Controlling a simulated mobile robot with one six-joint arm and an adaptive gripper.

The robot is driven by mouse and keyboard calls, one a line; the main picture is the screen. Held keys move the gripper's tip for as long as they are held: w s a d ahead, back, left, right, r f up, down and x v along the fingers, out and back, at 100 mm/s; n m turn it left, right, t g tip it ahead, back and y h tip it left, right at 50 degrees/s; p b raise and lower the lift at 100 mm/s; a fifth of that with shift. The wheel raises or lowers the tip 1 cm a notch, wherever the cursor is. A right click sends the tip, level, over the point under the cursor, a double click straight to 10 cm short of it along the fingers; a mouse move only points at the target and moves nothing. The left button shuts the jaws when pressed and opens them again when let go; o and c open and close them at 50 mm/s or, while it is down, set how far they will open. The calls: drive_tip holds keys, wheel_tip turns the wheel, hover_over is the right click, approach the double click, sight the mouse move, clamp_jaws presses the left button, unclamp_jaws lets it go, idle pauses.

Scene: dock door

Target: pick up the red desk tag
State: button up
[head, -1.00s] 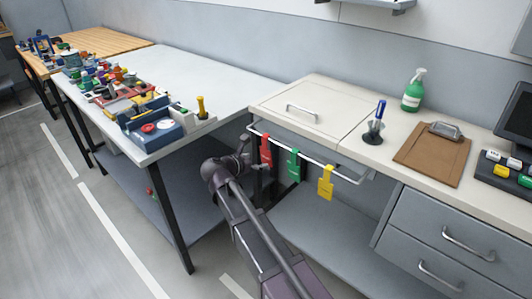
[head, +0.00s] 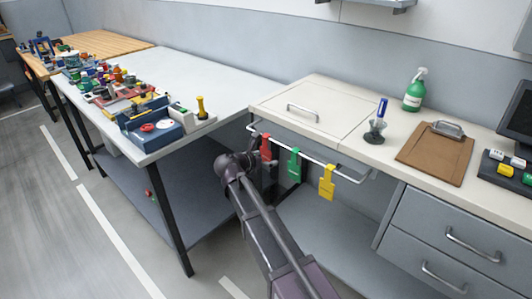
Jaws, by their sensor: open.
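The red desk tag (head: 265,148) hangs at the left end of a white rail (head: 310,155) along the front of the counter. Beside it on the same rail hang a green tag (head: 293,164) and a yellow tag (head: 327,182). My gripper (head: 256,148) is at the red tag's left side, small and partly hidden behind my own wrist. The lower part of the red tag is partly covered by my arm. I cannot tell from this view whether the fingers touch the tag.
A white-topped table (head: 200,75) with bins and small parts stands to the left. The counter (head: 345,150) holds a pen stand (head: 376,131), a green spray bottle (head: 414,94) and a clipboard (head: 435,153). Drawers (head: 450,240) are at lower right.

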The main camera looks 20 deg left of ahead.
sight(264, 141)
drive_tip(key=c, duration=0.7)
drive_tip(key=shift+r, duration=0.2)
drive_tip(key=r+p, duration=0.4)
drive_tip(key=p, duration=0.1)
drive_tip(key=r+p, duration=0.2)
drive_tip(key=r, duration=0.1)
drive_tip(key=shift+s+a+p, duration=0.2)
drive_tip(key=shift+s+p, duration=0.1)
drive_tip(key=shift+s, duration=0.1)
drive_tip(key=s+a, duration=0.1)
drive_tip(key=s, duration=0.3)
drive_tip(key=s+a, duration=0.2)
drive_tip(key=s, duration=0.2)
drive_tip(key=s+a, duration=0.2)
drive_tip(key=s, duration=0.3)
drive_tip(key=shift+a+f+b, duration=0.15)
drive_tip(key=shift+f+b, duration=0.1)
drive_tip(key=shift+b, duration=0.05)
drive_tip(key=shift+r, duration=0.1)
wheel_tip(264, 141, up, 13)
drive_tip(key=p, duration=1.3)
